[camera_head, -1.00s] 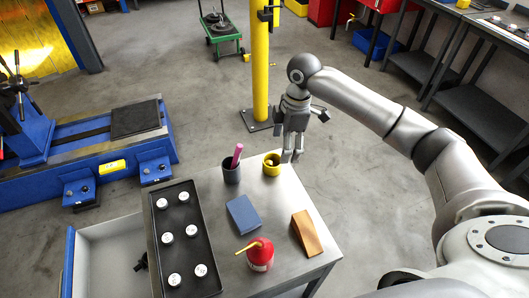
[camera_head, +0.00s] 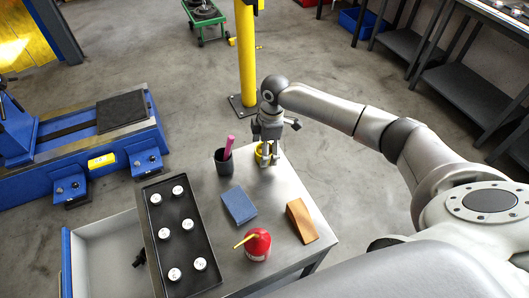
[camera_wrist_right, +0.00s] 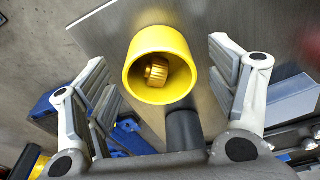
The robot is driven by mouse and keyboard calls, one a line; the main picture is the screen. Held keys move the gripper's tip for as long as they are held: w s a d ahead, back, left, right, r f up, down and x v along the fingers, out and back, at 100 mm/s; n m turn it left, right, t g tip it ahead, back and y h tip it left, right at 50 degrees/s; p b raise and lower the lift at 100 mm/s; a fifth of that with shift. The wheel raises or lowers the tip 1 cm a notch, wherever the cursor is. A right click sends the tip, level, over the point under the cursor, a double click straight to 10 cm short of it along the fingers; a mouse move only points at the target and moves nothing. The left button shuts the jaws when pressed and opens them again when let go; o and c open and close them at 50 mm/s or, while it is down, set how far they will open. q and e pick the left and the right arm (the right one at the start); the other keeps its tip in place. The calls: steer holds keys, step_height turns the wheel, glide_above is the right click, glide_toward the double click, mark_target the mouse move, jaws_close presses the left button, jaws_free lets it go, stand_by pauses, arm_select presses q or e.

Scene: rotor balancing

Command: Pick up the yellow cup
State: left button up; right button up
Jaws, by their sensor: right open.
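The yellow cup (camera_head: 259,153) stands upright near the far corner of the metal table, partly hidden behind my right gripper (camera_head: 268,158). In the right wrist view the cup (camera_wrist_right: 160,62) lies between the two spread fingers of my right gripper (camera_wrist_right: 162,98), with its open mouth facing the camera and a small gold knurled part (camera_wrist_right: 155,72) inside. The fingers are open, with a gap on each side of the cup. My left gripper is not in view.
A dark grey cup (camera_head: 223,163) with a pink stick stands close left of the yellow cup. A blue block (camera_head: 239,206), a brown wedge (camera_head: 301,221), a red oil can (camera_head: 257,246) and a black tray (camera_head: 207,261) with several pale discs share the table (camera_head: 277,196).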

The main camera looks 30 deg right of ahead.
steer(key=shift+f, duration=0.5)
steer(key=shift+r, duration=0.1)
steer(key=c, duration=1.1)
